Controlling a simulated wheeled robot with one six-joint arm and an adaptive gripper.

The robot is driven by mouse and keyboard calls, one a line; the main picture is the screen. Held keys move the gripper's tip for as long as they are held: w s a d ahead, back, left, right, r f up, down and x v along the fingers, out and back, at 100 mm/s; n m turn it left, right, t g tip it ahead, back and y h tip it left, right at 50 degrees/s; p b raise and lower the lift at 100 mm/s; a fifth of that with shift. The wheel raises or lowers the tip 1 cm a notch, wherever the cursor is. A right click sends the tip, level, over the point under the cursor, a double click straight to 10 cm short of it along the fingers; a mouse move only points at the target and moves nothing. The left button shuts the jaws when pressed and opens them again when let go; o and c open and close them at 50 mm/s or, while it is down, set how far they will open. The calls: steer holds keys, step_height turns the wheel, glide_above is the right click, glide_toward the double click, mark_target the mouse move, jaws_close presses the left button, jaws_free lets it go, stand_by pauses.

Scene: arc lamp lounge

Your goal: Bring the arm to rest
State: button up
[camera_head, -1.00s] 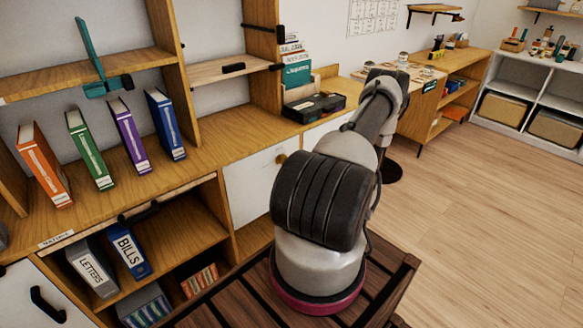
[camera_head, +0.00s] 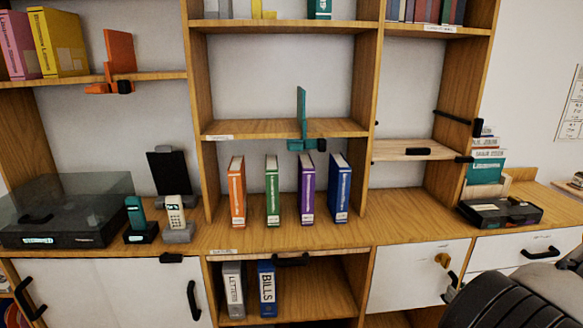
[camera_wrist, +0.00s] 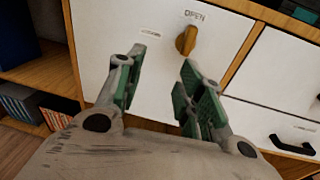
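My gripper (camera_wrist: 160,92) shows in the wrist view with its two green-padded fingers spread apart and nothing between them. Beyond the fingertips is a white cabinet door (camera_wrist: 150,32) with a wooden knob (camera_wrist: 186,40) and a label reading OPEN. The fingers appear apart from the knob. In the head view, a dark part of my arm (camera_head: 510,300) fills the lower right corner, and the gripper itself is out of that view. The white door (camera_head: 415,275) and its knob (camera_head: 442,260) show just left of my arm.
Orange, green, purple and blue binders (camera_head: 340,190) stand on the wooden counter (camera_head: 270,238). A black box (camera_head: 500,213) sits at the counter's right. Two phones (camera_head: 175,218) and a clear-lidded turntable (camera_head: 70,215) stand at the left. LETTERS and BILLS binders (camera_head: 267,288) sit in the open lower shelf.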

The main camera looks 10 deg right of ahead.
steer(key=s+a+r+n+g+y, duration=0.2)
steer(key=s+a+n+y, duration=0.15)
steer(key=a, duration=0.25)
steer(key=s+a+r+n+g+y, duration=0.3)
steer(key=a+y, duration=0.2)
steer(key=s+a+r+n+g+y, duration=0.1)
steer(key=s+a+r+n+g, duration=0.1)
steer(key=s+r+n+g, duration=0.3)
steer(key=s+a+r+n+g, duration=0.2)
steer(key=a+r+n+g, duration=0.1)
steer(key=r+n+g, duration=0.35)
step_height(320, 180, up, 15)
steer(key=s+n+g+h, duration=0.2)
steer(key=n+h, duration=0.7)
steer(key=n, duration=0.2)
steer(key=w+a+r+n+t+h, duration=0.1)
steer(key=a+r+n+t, duration=0.4)
steer(key=r, duration=0.6)
steer(key=shift+w+a+n+h, duration=0.25)
steer(key=shift+a+n+h, duration=0.1)
steer(key=shift+a+n, duration=0.7)
steer(key=shift+a+r, duration=0.1)
steer(key=shift+a, duration=0.05)
